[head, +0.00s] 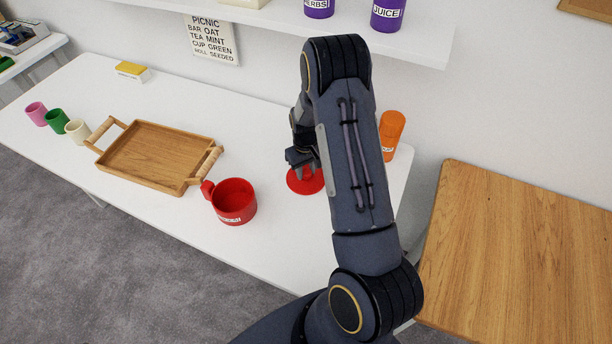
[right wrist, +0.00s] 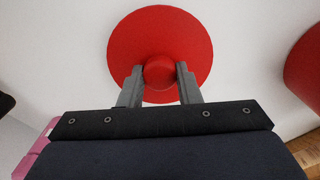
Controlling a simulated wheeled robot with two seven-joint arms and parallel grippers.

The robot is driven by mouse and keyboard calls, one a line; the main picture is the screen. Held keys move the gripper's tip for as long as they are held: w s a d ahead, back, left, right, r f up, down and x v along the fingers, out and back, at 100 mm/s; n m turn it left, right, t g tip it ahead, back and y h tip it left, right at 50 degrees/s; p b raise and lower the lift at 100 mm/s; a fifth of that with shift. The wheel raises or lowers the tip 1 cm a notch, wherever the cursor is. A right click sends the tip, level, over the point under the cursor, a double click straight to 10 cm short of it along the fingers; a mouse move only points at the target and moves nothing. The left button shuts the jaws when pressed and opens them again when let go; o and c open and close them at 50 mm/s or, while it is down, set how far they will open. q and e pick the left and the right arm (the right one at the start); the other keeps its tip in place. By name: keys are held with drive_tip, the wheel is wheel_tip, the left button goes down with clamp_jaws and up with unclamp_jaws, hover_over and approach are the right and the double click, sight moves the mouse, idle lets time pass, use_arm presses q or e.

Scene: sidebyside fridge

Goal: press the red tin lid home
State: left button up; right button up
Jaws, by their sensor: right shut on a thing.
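The red lid (head: 305,184) is a flat disc at the right part of the white table, partly hidden by my right arm. In the right wrist view the lid (right wrist: 128,45) has a round knob in its middle. My right gripper (head: 303,168) is shut on this knob, one finger on each side. I cannot tell whether the lid rests on the table or hangs just above it. A red open container with a side handle and a white label (head: 233,203) stands upright to the left of the lid. My left gripper is out of view.
A wooden tray (head: 150,152) lies left of the red container, with pink, green and cream cups (head: 77,130) beyond it. An orange container (head: 391,130) stands behind my right arm. A shelf with purple jars (head: 387,14) overhangs the back. A wooden surface (head: 520,260) is at right.

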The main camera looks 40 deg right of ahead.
sight(306, 171)
drive_tip(key=shift+r, duration=0.15)
drive_tip(key=shift+r, duration=0.25)
wheel_tip(306, 171, up, 2)
drive_tip(key=shift+w+r+b, duration=0.1)
drive_tip(key=shift+r+b, duration=0.15)
drive_tip(key=shift+b, duration=0.05)
drive_tip(key=w+a+r+b, duration=0.3)
drive_tip(key=w+a+r, duration=0.3)
drive_tip(key=a+r, duration=0.3)
drive_tip(key=a, duration=0.3)
drive_tip(key=shift+a+r, duration=0.35)
